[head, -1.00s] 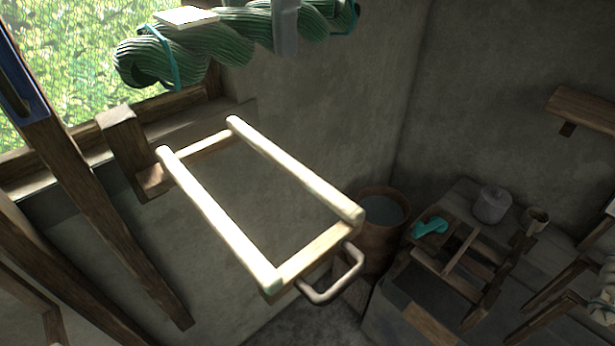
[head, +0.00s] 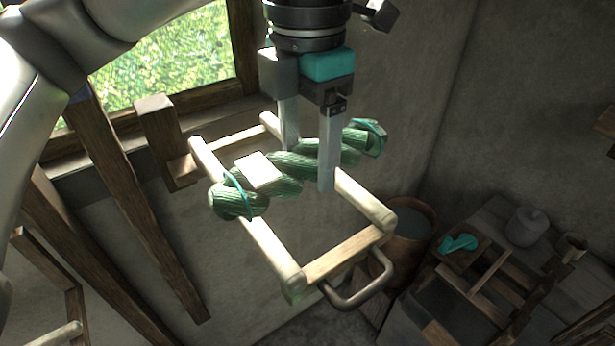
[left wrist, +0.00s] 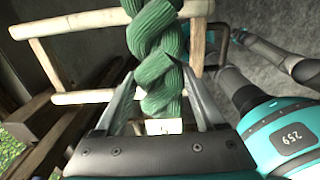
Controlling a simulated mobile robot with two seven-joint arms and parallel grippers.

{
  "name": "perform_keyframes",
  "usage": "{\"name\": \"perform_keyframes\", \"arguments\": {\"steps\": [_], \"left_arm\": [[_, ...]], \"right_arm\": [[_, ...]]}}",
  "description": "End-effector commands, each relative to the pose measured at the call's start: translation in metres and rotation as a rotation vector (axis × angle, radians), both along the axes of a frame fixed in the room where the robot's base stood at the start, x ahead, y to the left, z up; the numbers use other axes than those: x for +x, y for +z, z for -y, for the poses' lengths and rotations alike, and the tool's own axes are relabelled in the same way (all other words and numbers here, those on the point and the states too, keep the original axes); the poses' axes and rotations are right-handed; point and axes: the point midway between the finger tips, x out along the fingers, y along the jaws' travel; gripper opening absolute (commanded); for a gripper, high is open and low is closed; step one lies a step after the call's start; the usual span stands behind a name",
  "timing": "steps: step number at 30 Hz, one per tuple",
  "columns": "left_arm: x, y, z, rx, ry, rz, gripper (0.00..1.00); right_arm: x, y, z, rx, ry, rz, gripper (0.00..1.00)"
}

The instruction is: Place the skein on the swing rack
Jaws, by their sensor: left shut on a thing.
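The skein (head: 285,178) is a twisted green bundle with teal ties near its ends and a cream tag. My left gripper (head: 309,168) comes down from above and is shut on its middle. The swing rack (head: 343,257) is a pale wooden frame with two rails and a metal handle at its near end. The skein lies crosswise over both rails; I cannot tell whether it touches them. In the left wrist view the skein (left wrist: 156,50) runs between the fingers (left wrist: 160,92), with the rack (left wrist: 75,22) behind it. My right gripper is not in view.
A wooden post (head: 160,140) beside the window carries the rack. Dark slanted beams (head: 130,205) stand at the left. A wooden bucket (head: 408,222) is behind the handle. A bench (head: 500,232) at the right holds a grey jar (head: 526,227) and a teal item (head: 459,243).

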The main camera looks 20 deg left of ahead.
Motion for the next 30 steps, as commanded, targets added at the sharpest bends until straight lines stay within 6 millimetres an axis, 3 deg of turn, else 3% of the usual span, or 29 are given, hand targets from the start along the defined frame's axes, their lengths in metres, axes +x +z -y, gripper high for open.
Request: {"name": "perform_keyframes", "arguments": {"steps": [10, 22, 23, 30], "left_arm": [[-0.001, -0.041, 0.000, 0.000, -0.001, -0.001, 0.07], [0.000, -0.047, 0.000, -0.001, -0.001, 0.001, 0.07], [0.000, -0.047, 0.000, -0.001, -0.001, -0.001, 0.74], [0.000, -0.046, 0.000, -0.001, -0.001, -0.001, 1.00]], "right_arm": [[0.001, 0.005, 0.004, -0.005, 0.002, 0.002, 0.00], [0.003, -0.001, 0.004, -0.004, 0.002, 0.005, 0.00], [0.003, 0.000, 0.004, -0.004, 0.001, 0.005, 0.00], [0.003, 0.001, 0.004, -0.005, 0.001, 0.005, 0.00]]}}
